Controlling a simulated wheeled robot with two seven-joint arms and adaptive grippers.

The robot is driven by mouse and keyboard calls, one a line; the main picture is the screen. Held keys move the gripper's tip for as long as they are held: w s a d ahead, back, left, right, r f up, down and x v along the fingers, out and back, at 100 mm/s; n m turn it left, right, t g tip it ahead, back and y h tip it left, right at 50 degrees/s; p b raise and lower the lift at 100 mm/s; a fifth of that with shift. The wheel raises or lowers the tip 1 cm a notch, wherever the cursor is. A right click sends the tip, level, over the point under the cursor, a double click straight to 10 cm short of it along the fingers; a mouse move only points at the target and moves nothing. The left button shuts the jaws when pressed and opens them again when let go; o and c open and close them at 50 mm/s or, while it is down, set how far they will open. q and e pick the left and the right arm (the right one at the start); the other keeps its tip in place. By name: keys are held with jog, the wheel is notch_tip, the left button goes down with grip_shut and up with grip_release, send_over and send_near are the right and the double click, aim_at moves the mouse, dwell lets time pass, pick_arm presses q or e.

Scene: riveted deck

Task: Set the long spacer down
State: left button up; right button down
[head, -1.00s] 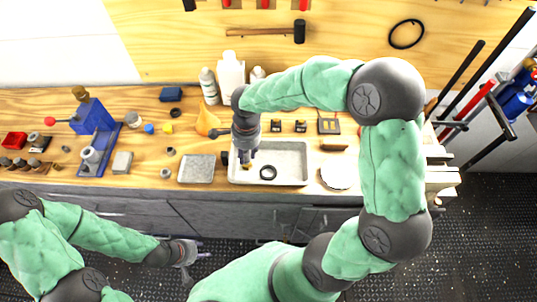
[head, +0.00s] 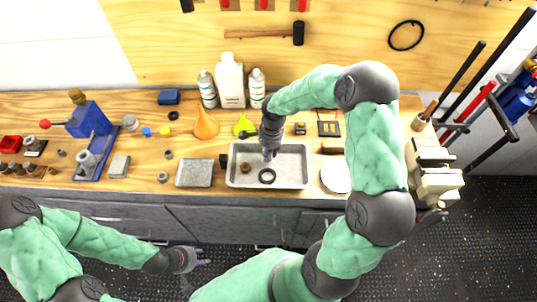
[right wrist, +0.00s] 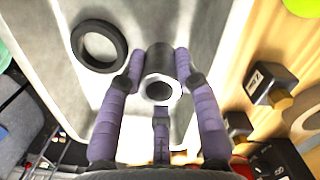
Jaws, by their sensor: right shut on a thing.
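My right gripper (head: 269,153) is over the grey metal tray (head: 300,181) on the bench. In the right wrist view, its purple fingers (right wrist: 158,88) are shut around a dark grey hollow cylinder, the long spacer (right wrist: 159,58), with its open end facing the camera. The tray (right wrist: 205,25) lies behind it; whether the spacer touches the tray floor I cannot tell. A black ring (head: 267,176) lies in the tray, beside the spacer in the wrist view (right wrist: 98,46). A small brass-coloured piece (head: 246,167) also lies in the tray. My left gripper (head: 194,258) is empty and open, in front of the bench.
Bottles (head: 231,82), an orange cone (head: 205,123) and a yellow-green funnel-like piece (head: 244,125) stand behind. A blue vise-like fixture (head: 91,121) stands at left.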

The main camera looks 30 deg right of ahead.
jog(key=shift+f, duration=0.6)
jog(key=shift+f, duration=0.1)
jog(key=c, duration=0.9)
grip_release()
jog(key=r, duration=0.4)
jog(key=r+p, duration=0.1)
jog(key=r, duration=0.3)
jog(key=d+r+p, duration=0.1)
jog(key=r, duration=0.3)
jog(key=shift+r, duration=0.1)
